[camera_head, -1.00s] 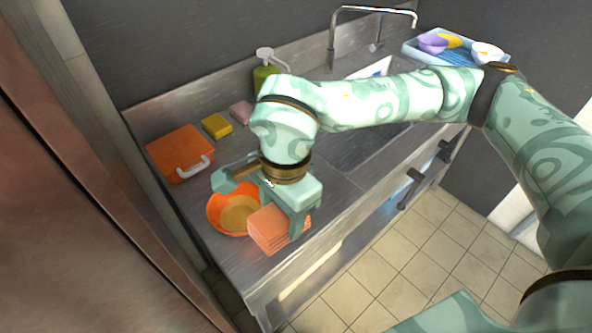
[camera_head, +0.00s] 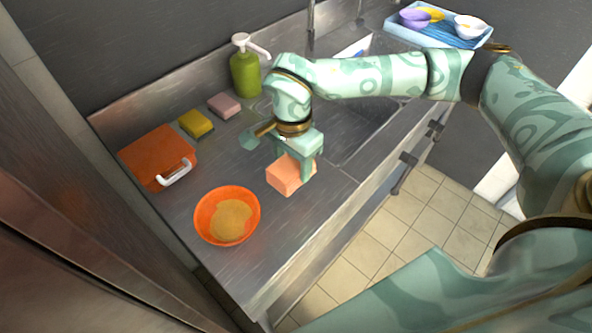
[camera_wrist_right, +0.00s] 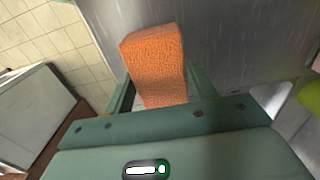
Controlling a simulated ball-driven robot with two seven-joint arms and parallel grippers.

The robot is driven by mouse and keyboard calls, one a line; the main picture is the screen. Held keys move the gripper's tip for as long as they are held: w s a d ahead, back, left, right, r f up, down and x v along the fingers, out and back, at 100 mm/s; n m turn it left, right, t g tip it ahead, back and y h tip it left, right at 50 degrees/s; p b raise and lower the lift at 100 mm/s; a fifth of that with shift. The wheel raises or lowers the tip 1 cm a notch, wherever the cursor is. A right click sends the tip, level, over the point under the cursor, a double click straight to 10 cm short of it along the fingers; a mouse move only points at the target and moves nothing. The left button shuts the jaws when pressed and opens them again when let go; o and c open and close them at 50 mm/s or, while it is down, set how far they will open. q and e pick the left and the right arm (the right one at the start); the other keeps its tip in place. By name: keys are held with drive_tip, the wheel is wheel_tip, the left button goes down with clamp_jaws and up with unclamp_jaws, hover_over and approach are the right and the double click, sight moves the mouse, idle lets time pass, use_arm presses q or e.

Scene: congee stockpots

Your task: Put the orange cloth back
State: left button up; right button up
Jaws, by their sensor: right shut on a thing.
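The folded orange cloth (camera_head: 286,177) is a thick, pale orange block in the head view. It is between the fingers of my right gripper (camera_head: 299,164), which is shut on it at or just above the steel counter; I cannot tell whether it touches. In the right wrist view the cloth (camera_wrist_right: 157,68) stands out past the fingers (camera_wrist_right: 158,92), with a rough orange surface. My left gripper is not in view.
An orange bowl (camera_head: 211,230) with tan contents stands left of the cloth. An orange box with a white handle (camera_head: 150,155), yellow sponge (camera_head: 194,124), pink sponge (camera_head: 224,105) and green soap bottle (camera_head: 245,76) line the back.

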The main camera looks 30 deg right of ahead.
sight(297, 163)
drive_tip(key=d+f, duration=0.1)
drive_tip(key=w+f, duration=0.1)
drive_tip(key=shift+w+d+f, duration=0.15)
drive_tip(key=shift+d+f, duration=0.2)
drive_tip(key=shift+f, duration=0.05)
wheel_tip(297, 163, down, 3)
drive_tip(key=shift+f+b, duration=0.15)
drive_tip(key=shift+b, duration=0.4)
drive_tip(key=shift+c, duration=0.4)
drive_tip(key=o, duration=1)
drive_tip(key=shift+w, duration=0.1)
drive_tip(key=shift+c, duration=0.2)
wheel_tip(297, 163, up, 12)
drive_tip(key=shift+d+r+p, duration=0.1)
drive_tip(key=shift+r+p, duration=0.05)
drive_tip(key=shift+p, duration=0.9)
